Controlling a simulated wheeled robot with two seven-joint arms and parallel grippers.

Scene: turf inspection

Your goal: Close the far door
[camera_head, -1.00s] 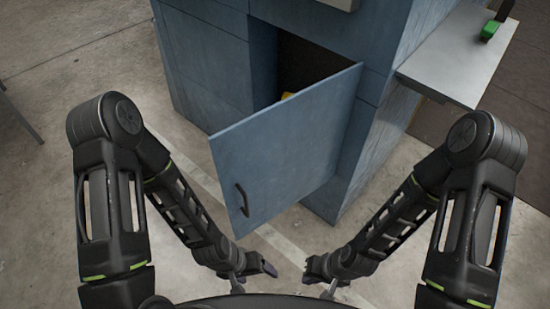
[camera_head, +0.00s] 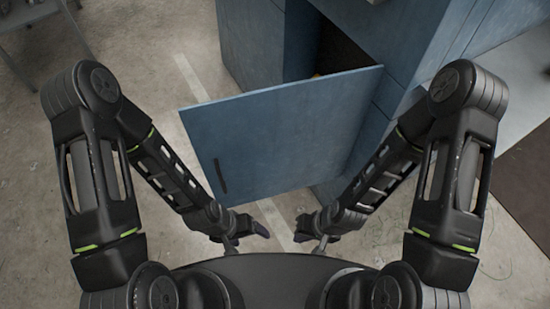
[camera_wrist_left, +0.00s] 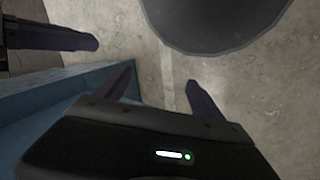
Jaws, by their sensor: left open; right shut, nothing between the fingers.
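The blue cabinet door (camera_head: 285,145) stands wide open in the head view, hinged at its right side. Its dark bar handle (camera_head: 220,175) is near the free left edge. The blue cabinet (camera_head: 250,50) is behind it, with a dark opening. My left gripper (camera_head: 262,231) is open and empty, low in front of the door; its spread fingers show in the left wrist view (camera_wrist_left: 162,80). A blue panel, likely the door (camera_wrist_left: 50,98), is beside them there. My right gripper (camera_head: 302,228) is shut and empty, near the door's bottom edge. Neither visibly holds the handle.
A pale shelf (camera_head: 510,80) juts from the cabinet at the right. Something yellow (camera_head: 317,75) barely shows inside the opening. Metal furniture legs (camera_head: 70,25) stand at the far upper left. The concrete floor (camera_head: 150,75) left of the door is clear.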

